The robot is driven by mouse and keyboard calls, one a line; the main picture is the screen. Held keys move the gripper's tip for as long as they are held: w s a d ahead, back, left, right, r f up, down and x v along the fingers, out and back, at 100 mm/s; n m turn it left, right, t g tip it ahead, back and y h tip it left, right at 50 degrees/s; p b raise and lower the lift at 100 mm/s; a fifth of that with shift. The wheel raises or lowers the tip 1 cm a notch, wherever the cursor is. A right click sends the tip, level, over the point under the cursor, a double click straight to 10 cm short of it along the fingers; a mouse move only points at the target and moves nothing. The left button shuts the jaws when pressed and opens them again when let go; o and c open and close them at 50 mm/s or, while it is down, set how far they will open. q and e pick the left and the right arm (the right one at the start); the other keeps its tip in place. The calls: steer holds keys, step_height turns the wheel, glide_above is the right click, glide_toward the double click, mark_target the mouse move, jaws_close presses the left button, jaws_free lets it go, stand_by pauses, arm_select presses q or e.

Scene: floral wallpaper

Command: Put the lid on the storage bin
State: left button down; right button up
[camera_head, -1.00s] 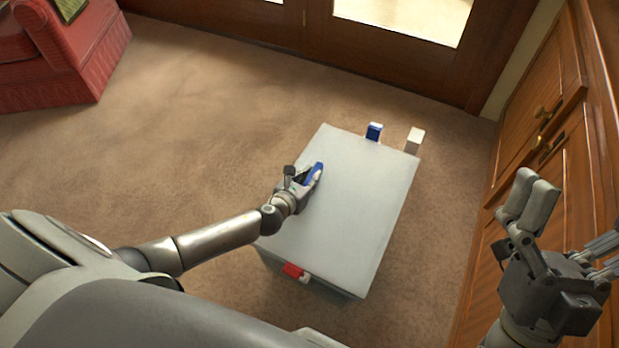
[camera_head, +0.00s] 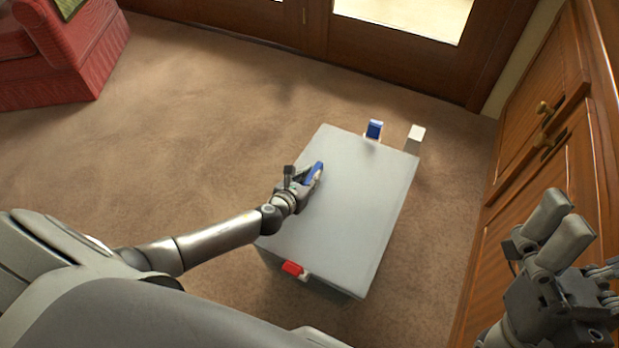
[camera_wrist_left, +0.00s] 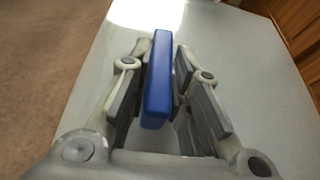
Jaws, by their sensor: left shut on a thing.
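A pale grey lid (camera_head: 340,220) covers the storage bin's top, hiding its inside. Only a narrow strip of the bin's side (camera_head: 340,291) shows below the near edge. I cannot tell whether a gap is left between them. My left gripper (camera_head: 309,177) is shut on the blue handle (camera_head: 318,169) on the lid. In the left wrist view, the handle (camera_wrist_left: 157,80) stands between the fingers (camera_wrist_left: 158,92). My right gripper (camera_head: 562,228) is at the right, away from the bin; its jaw opening is unclear.
A blue piece (camera_head: 374,129) and a white piece (camera_head: 416,134) stick up at the bin's far edge; a red piece (camera_head: 292,268) is at the near edge. A wooden cabinet (camera_head: 540,170) stands right, a red armchair (camera_head: 60,60) far left. Carpet (camera_head: 200,110) left of the bin is clear.

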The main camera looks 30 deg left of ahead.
arm_select(q)
steer(key=c, duration=1.3)
jaws_free()
steer(key=shift+o, duration=0.2)
steer(key=v, duration=1.2)
steer(key=shift+r, duration=0.1)
